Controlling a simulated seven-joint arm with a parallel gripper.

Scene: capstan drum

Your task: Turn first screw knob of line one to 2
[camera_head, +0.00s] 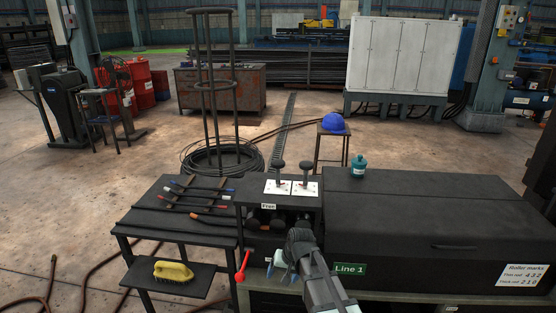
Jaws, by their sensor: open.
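Two black knobs, a left one (279,167) and a right one (307,169), stand upright side by side on white marked plates on top of the dark machine (340,200). The marks on the plates are too small to read. A green sign reading "Line 1" (349,268) is on the machine's front. My gripper (280,269) is open in front of the machine, below and nearer than the knobs and apart from them. My arm hides part of the machine's front. No object shows between the fingers.
A label "Free" (268,206) sits below the plates. A red-ended lever (241,266) hangs left of my gripper. A notice headed "Roller marks" (523,275) is at right. A teal bottle (359,166) stands on the machine. Tools (199,194) and a yellow brush (173,271) lie left.

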